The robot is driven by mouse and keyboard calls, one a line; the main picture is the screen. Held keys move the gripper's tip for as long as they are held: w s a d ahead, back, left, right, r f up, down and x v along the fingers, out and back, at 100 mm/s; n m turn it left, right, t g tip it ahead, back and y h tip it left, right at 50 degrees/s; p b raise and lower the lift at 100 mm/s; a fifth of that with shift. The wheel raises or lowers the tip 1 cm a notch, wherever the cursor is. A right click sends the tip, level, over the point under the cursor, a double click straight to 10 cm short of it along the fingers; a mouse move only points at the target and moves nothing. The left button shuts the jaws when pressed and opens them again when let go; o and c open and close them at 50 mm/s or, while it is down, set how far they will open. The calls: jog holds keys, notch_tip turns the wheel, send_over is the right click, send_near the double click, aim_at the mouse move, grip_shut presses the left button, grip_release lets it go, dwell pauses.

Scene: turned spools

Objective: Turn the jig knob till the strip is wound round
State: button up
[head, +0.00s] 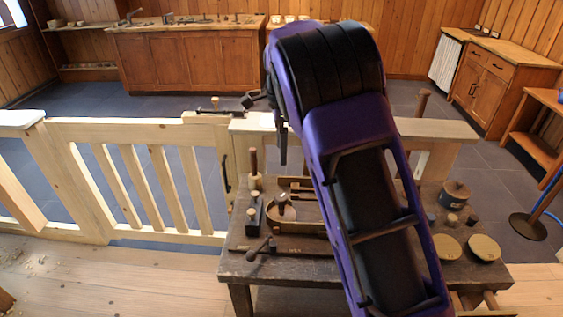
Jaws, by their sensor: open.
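A low dark workbench (300,270) stands in front of me. On it is what looks like the jig, a round wooden form (285,214) with an upright turned knob (283,201) on top. A pale flat piece (308,228), perhaps the strip, runs right from the form and passes behind my arm. How far it goes round the form is too small to tell. My gripper (282,148) points down above and behind the knob in the picture, apart from it and empty. Its jaws are open. My purple arm covers the bench's middle right.
A dark-handled tool (262,247) lies at the bench's front left. A dark block with pegs (254,212) stands left of the form. Right of my arm are a round lidded pot (454,195) and two discs (484,247). A pale gate (150,180) stands left.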

jog(key=shift+r, duration=0.55)
